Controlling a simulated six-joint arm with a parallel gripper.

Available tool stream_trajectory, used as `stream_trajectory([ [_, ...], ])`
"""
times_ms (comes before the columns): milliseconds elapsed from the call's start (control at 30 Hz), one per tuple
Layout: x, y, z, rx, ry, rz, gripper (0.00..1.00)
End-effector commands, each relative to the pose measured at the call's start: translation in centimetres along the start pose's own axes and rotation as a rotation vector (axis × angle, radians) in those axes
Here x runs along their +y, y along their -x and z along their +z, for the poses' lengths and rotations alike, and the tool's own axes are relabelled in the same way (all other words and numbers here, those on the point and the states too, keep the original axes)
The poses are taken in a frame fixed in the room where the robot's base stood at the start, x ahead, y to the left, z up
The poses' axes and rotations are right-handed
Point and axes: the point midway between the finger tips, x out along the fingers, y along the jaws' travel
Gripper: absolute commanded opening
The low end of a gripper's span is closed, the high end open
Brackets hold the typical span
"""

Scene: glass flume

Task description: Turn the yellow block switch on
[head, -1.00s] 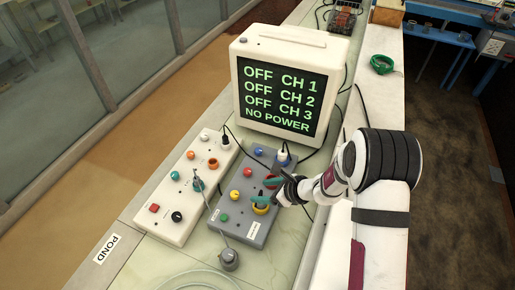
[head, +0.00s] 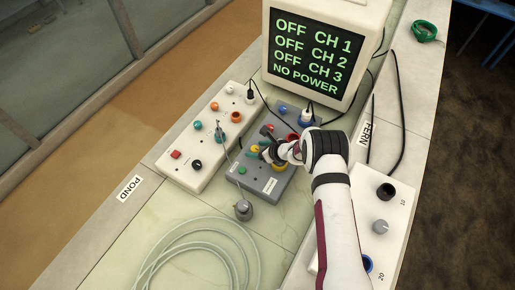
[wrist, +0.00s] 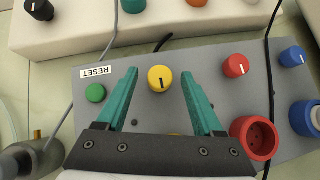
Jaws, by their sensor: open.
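The yellow knob (wrist: 161,78) is on the grey box (wrist: 205,65), with a dark pointer line running roughly up and down in the wrist view. It also shows in the head view (head: 254,149). My gripper (wrist: 158,72) is open, with one teal finger on each side of the yellow knob; I cannot tell whether they touch it. In the head view my gripper (head: 263,150) is over the grey box. The yellow socket is mostly hidden by my gripper in the wrist view. The monitor (head: 318,55) reads OFF for CH 1, CH 2 and CH 3, and NO POWER.
On the grey box are a green button (wrist: 95,93) beside a RESET label, a red knob (wrist: 236,66), a blue knob (wrist: 293,57) and a red socket (wrist: 255,138). A white box (head: 210,140) stands left. A metal cylinder (head: 243,210) with a cable and coiled tubing (head: 200,250) lie nearer.

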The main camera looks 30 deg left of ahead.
Motion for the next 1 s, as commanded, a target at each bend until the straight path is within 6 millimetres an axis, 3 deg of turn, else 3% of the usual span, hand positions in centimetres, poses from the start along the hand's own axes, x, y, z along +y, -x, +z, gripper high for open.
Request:
stream_trajectory([
  [133, -0.01, 0.03, 0.0, 0.0, 0.0, 0.0, 0.69],
  [500, -0.01, 0.07, 0.0, 0.0, 0.0, 0.0, 0.02],
  [1000, 0.24, 0.05, -0.03, 0.002, -0.076, -0.074, 0.0],
])
